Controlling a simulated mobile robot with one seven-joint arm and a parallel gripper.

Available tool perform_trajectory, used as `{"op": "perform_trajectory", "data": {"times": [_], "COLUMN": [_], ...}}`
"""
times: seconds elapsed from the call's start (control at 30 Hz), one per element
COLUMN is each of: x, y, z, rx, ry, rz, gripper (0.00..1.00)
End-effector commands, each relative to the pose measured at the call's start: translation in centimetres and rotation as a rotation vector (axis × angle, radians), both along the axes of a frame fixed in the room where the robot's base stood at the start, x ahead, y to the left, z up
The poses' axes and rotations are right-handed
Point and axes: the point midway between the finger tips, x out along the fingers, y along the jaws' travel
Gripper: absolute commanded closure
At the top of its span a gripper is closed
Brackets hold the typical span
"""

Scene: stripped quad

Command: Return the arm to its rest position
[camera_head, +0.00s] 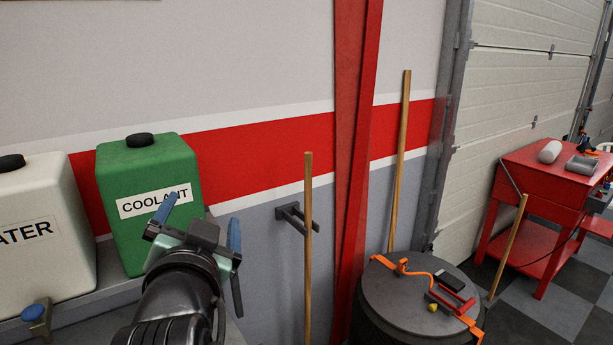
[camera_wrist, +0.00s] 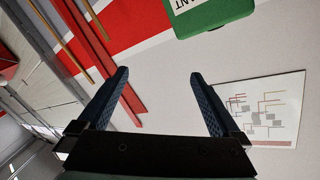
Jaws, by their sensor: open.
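My gripper (camera_head: 203,222) is in front of the green coolant container in the head view, with its two blue-padded fingers spread apart. In the wrist view my gripper (camera_wrist: 158,88) is open, with nothing between its fingers but wall. My arm comes up from the bottom of the head view, its end raised in front of the bench. I cannot tell from the frames how far the fingers are from the container.
A green coolant container (camera_head: 150,215) and a white water container (camera_head: 45,260) stand at the left. A black drum (camera_head: 385,310) carries an orange strap and small items. Wooden poles (camera_head: 308,240) stand upright. A red cart (camera_head: 535,190) is at the right.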

Motion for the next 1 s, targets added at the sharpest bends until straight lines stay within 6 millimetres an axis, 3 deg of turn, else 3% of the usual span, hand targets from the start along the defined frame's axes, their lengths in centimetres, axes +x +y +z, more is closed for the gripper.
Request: {"op": "perform_trajectory", "data": {"times": [0.03, 0.2, 0.3, 0.4, 0.5, 0.6, 1.0], "x": [-0.8, -5.6, -9.4, -12.9, -15.4, -16.7, -16.8], "y": [-2.1, -8.0, -10.8, -12.8, -13.9, -14.4, -14.4], "z": [3.6, 14.1, 18.8, 22.0, 23.8, 24.6, 24.7], "rx": [-0.032, -0.183, -0.274, -0.351, -0.403, -0.428, -0.433], "ry": [-0.117, -0.482, -0.661, -0.795, -0.879, -0.919, -0.924], "rz": [-0.021, -0.126, -0.211, -0.289, -0.347, -0.377, -0.381], "gripper": [0.0, 0.0, 0.0, 0.0, 0.0, 0.0, 0.0]}}
